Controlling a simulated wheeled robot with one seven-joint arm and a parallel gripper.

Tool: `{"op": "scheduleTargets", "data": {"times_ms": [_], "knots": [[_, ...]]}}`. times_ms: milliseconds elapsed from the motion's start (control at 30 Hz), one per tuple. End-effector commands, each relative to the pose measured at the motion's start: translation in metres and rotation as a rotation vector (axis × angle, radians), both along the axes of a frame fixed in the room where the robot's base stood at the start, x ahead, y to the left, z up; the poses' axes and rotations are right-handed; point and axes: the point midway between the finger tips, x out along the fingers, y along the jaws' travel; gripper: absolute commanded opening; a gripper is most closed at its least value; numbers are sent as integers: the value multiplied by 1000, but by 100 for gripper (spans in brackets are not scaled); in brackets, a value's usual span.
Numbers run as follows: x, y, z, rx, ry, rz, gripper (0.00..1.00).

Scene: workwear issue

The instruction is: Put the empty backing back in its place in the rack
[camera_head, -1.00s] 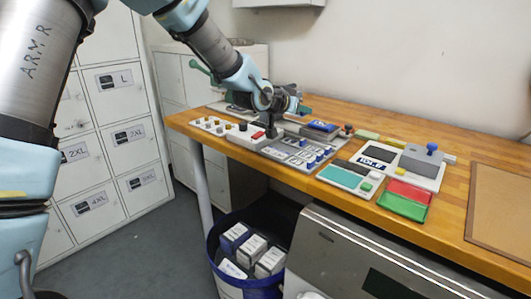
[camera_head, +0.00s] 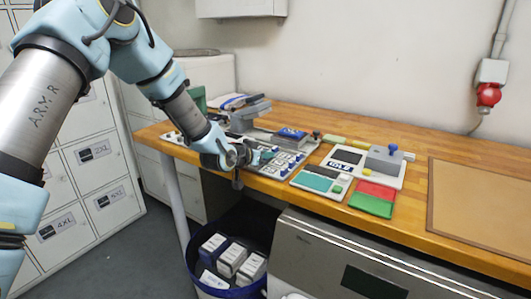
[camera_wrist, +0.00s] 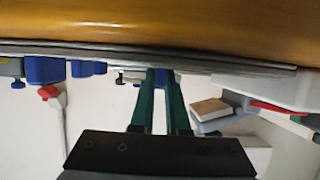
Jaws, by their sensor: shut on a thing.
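My gripper (camera_head: 266,156) is low at the front edge of the worktop, its teal fingers against the grey board with blue knobs (camera_head: 290,160). In the wrist view, which is upside down, the dark green fingers (camera_wrist: 163,74) come together at the board's edge (camera_wrist: 215,63). A bit of blue shows between the tips; I cannot tell whether it is the held thing or a knob behind. No empty backing can be made out clearly. I cannot tell which part is the rack; a grey stepped block (camera_head: 250,112) stands behind my gripper.
To the right are a white tray with a teal panel (camera_head: 318,180), a grey block with a blue knob (camera_head: 384,160), a red and green mat (camera_head: 374,197) and a brown framed board (camera_head: 480,205). A blue-rimmed bin (camera_head: 262,287) with boxes stands below the front edge. Lockers are at left.

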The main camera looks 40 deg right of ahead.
Motion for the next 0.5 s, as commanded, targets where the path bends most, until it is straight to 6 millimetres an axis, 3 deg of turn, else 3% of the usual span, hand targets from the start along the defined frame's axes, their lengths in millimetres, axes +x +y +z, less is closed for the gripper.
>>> {"op": "scheduleTargets", "data": {"times_ms": [300,333,500], "knots": [[0,0,-5,0,-1,0,0],[0,0,-3,0,-1,0,16],[0,0,-3,1,0,-1,35]]}}
